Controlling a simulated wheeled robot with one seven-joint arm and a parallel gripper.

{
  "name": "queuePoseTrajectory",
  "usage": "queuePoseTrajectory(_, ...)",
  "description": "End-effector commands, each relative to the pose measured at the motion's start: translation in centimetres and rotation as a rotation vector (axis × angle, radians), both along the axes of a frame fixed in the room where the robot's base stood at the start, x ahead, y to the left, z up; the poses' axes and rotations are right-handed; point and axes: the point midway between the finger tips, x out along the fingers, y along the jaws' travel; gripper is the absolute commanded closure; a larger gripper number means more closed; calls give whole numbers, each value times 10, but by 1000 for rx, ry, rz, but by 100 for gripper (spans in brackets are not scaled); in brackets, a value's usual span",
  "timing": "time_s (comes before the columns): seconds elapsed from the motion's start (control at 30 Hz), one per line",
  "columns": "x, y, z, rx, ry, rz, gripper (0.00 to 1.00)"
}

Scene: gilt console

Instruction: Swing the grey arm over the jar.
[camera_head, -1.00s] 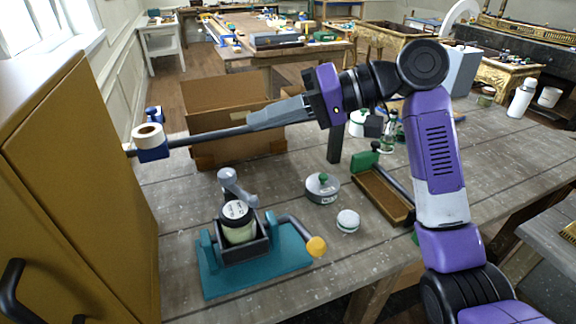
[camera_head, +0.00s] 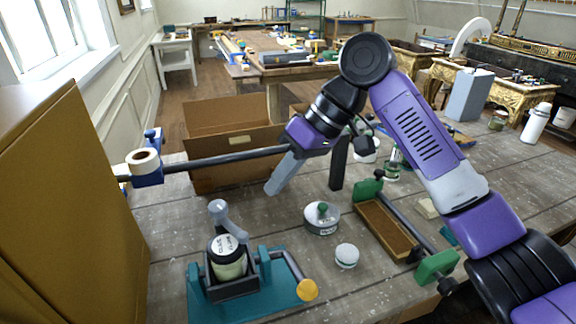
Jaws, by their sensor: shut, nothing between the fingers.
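A jar (camera_head: 228,266) with a pale body and a dark lid with white lettering sits in a black box-like holder (camera_head: 235,291) on a teal base (camera_head: 202,305). A grey arm (camera_head: 230,223) with a rounded end rises behind the jar's lid, leaning up and to the left. Its lower end is partly hidden by the jar and holder. A bent grey handle with a yellow knob (camera_head: 307,290) is at the base's right side. My gripper (camera_head: 271,190) is shut and empty, pointing down and left in front of the cardboard box, above and right of the grey arm, apart from it.
A dark rod (camera_head: 225,158) with a tape roll (camera_head: 144,160) runs across behind the holder. A cardboard box (camera_head: 222,120) stands behind. Right are a round grey tin (camera_head: 322,218), a white-lidded pot (camera_head: 347,256) and a brown tray (camera_head: 385,228). A yellow cabinet (camera_head: 70,210) borders the left.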

Motion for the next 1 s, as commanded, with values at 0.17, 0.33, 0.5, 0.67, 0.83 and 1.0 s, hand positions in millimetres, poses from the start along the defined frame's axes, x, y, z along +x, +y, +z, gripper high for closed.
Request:
queuePoseTrajectory(0.17,-1,20,-28,-1,2,1,100)
queuePoseTrajectory(0.33,-14,38,-39,0,-2,2,100)
queuePoseTrajectory(0.5,-24,50,-43,-1,-1,0,100)
queuePoseTrajectory(0.67,-27,53,-44,0,-1,-2,100)
queuePoseTrajectory(0.83,-28,54,-45,0,-1,-2,100)
queuePoseTrajectory(1.0,-27,55,-44,1,0,-6,100)
